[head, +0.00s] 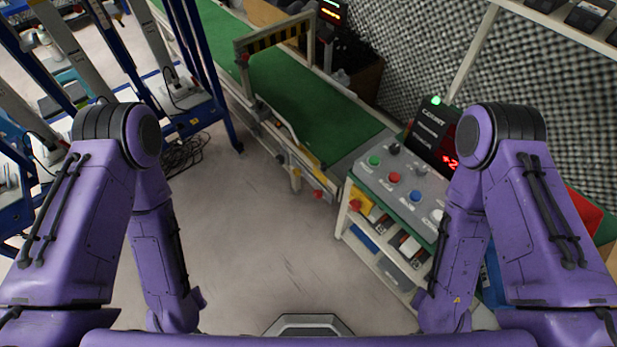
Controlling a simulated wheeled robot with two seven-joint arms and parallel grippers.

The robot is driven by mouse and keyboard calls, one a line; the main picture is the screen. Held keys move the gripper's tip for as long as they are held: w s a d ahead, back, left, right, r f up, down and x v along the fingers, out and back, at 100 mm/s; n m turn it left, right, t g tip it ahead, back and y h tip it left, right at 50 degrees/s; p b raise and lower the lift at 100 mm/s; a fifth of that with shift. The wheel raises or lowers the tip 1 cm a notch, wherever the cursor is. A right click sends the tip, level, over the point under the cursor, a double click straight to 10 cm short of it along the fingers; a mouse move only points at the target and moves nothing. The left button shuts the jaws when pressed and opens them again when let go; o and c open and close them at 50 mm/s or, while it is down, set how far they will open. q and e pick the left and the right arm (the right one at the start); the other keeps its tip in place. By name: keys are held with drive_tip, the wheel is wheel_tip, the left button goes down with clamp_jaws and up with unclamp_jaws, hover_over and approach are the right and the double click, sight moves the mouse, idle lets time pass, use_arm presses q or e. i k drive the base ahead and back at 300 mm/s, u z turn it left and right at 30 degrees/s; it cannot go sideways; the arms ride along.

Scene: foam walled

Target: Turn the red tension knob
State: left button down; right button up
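Several red round parts show in the head view. One small red knob-like part (318,193) is at the near end of the conveyor's side frame. A red button on a yellow box (355,204) is on the front of the control cart. Another red button (394,177) is on the grey panel. I cannot tell from their look which is the tension knob. My two purple arms hang down on either side, well apart from these parts. Both grippers are out of view.
A green conveyor belt (290,90) with a striped arch (278,38) runs to the far left. The control panel (405,185) sits on a white cart beside a red-digit display (435,137). Blue racks (190,105) and cables stand left. Grey floor (270,250) ahead is clear.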

sight(317, 194)
drive_tip(key=k, duration=0.5)
drive_tip(key=u, duration=1.4)
drive_tip(key=i, duration=0.75)
drive_tip(key=z, duration=0.85)
